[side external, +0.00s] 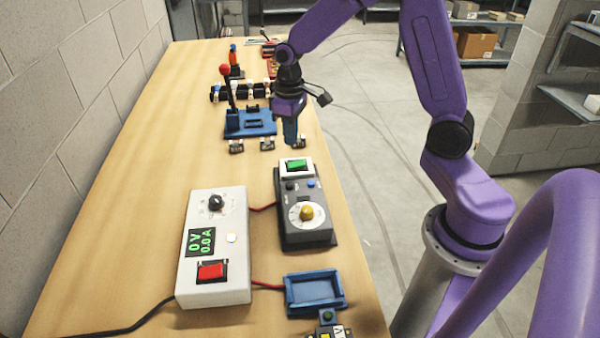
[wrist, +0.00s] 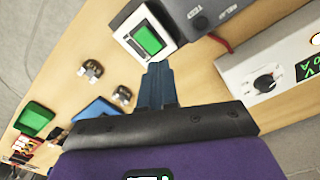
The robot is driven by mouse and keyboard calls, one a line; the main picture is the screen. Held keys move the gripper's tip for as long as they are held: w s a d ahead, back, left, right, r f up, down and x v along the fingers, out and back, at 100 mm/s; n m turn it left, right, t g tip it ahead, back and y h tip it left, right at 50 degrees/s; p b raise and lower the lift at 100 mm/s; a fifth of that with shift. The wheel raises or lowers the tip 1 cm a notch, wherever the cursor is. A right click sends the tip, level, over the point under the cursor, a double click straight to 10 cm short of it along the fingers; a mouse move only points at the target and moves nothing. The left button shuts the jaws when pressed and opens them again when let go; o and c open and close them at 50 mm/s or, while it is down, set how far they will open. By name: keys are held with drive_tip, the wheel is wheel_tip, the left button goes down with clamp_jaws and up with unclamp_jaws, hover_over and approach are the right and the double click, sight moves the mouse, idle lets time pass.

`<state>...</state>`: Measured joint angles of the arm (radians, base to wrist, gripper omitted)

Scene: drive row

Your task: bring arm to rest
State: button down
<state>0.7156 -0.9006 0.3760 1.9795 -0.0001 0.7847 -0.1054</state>
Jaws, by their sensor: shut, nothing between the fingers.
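My purple arm reaches in over the bench from the right in the side external view. My gripper (side external: 291,134) points down above the bench, just behind the dark grey control box (side external: 307,238). It is shut and empty. In the wrist view the closed fingers of my gripper (wrist: 158,68) extend towards the white-framed green rocker switch (wrist: 149,39). That green switch also shows in the side external view (side external: 296,164). I cannot tell the exact height of the fingertips above the bench.
A white power supply (side external: 214,270) reading 0 V and 0.0 A stands at the left front. A blue tray (side external: 314,290) lies near the front edge. The bench's left middle is clear.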

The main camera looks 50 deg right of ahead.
drive_tip(key=s+a+r+n, duration=0.3)
drive_tip(key=s+a, duration=0.3)
drive_tip(key=s, duration=0.1)
drive_tip(key=s+a+r+n, duration=0.1)
drive_tip(key=s+n, duration=0.2)
drive_tip(key=s, duration=0.7)
drive_tip(key=s+r+n, duration=0.2)
drive_tip(key=s+n, duration=0.1)
drive_tip(key=s, duration=0.7)
drive_tip(key=shift+s+a, duration=0.15)
drive_tip(key=shift+a, duration=0.25)
